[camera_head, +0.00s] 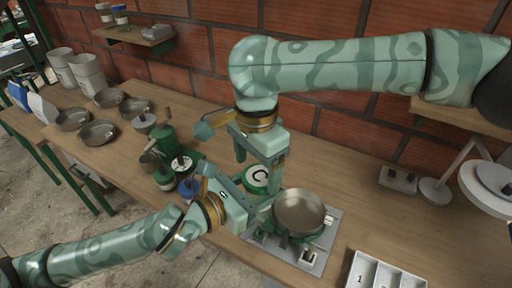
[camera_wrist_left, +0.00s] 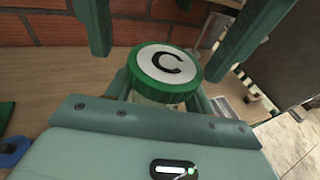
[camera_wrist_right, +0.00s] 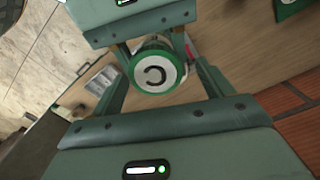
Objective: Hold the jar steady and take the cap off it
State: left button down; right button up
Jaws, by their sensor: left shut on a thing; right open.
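The jar's cap (camera_head: 257,176) is green with a white top marked with a black C. It sits on the jar and also shows in the left wrist view (camera_wrist_left: 168,68) and the right wrist view (camera_wrist_right: 158,71). A little of the pale jar body (camera_wrist_left: 158,98) shows under it; the rest is hidden. My left gripper (camera_head: 262,200) is shut on the jar, below the cap, from the front. My right gripper (camera_head: 262,160) points down over the cap, its fingers open and apart on either side; contact with the cap is not visible.
A metal pan (camera_head: 300,208) stands on a grey plate (camera_head: 334,219) just right of the jar. A white compartment tray (camera_head: 361,272) lies at the front right. A green grinder (camera_head: 166,136) stands left. Grey bowls (camera_head: 97,133) lie farther left. A brick wall (camera_head: 335,126) is behind.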

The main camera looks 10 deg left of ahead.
jog(key=shift+f, duration=0.45)
jog(key=c, duration=1)
jog(key=o, duration=1.1)
jog(key=shift+c, duration=0.2)
jog(key=shift+r, duration=0.15)
notch_tip(320, 180, up, 4)
jog(key=shift+r, duration=0.1)
jog(key=r, duration=0.3)
jog(key=shift+s+d+r, duration=0.1)
jog(key=shift+s+d, duration=0.05)
jog(key=shift+d, duration=0.25)
jog(key=shift+c, duration=0.3)
notch_tip(320, 180, down, 8)
jog(key=shift+r, duration=0.1)
